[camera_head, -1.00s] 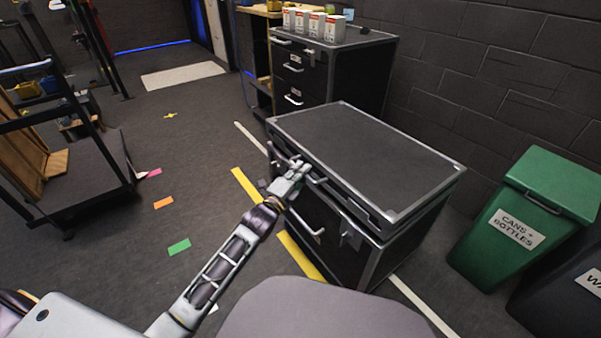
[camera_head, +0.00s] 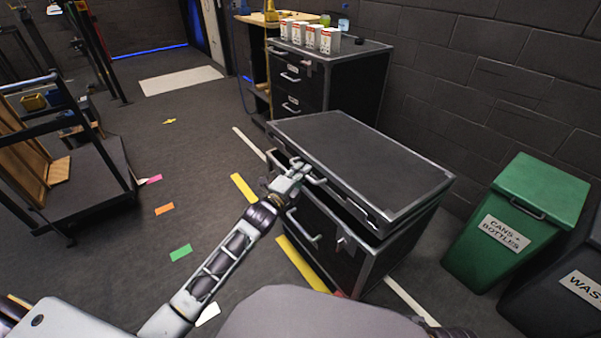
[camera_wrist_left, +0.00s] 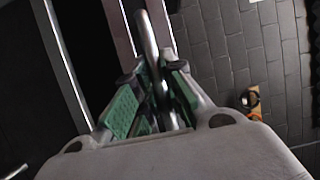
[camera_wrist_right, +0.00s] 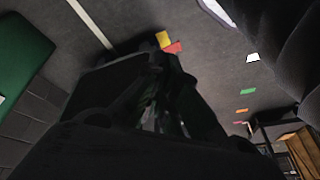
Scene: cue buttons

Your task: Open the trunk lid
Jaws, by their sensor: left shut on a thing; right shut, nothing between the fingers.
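The black trunk with silver edging (camera_head: 327,222) stands on the floor in the middle of the head view. Its lid (camera_head: 360,165) is raised a little at the front, with a narrow dark gap above the body. My left gripper (camera_head: 290,178) is at the lid's front edge, shut on the lid handle (camera_head: 314,181). In the left wrist view the handle is a silver bar (camera_wrist_left: 150,45) running between the green-padded fingers (camera_wrist_left: 152,100). My right gripper (camera_wrist_right: 165,115) is dark in its own wrist view, shut and empty above the floor.
A black drawer cabinet (camera_head: 340,88) with several small boxes (camera_head: 306,37) stands behind the trunk. A green bin (camera_head: 520,218) and a dark bin (camera_head: 570,290) stand at the right. A cart (camera_head: 90,185) is at the left. The floor between cart and trunk is open.

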